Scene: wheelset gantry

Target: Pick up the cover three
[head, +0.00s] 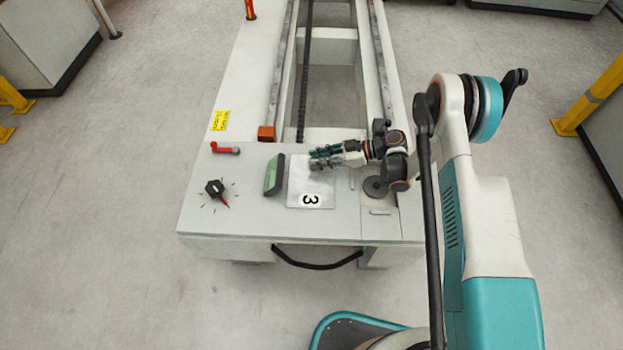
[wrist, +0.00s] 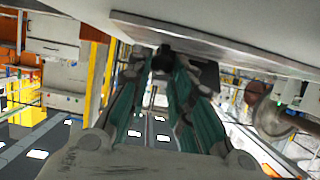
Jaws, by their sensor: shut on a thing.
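Cover three is a light grey metal plate (head: 311,190) marked with a black 3 on the gantry's top. My gripper (head: 318,158) is at the plate's far edge, coming in from the right in the head view. In the wrist view my gripper's green-lined fingers (wrist: 163,65) close together on a small dark part that looks like the cover's handle. The cover's thin edge (wrist: 205,42) runs across the top of that view. The fingers hide part of the handle. I cannot tell whether the plate is lifted clear of the surface.
Left of the cover stand a green-faced panel (head: 273,175), a black knob with a red pointer (head: 215,188) and a red handle (head: 225,150). An orange block (head: 266,133) sits by the rail. A round dark disc (head: 375,187) lies on the right. The rails and open pit are behind.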

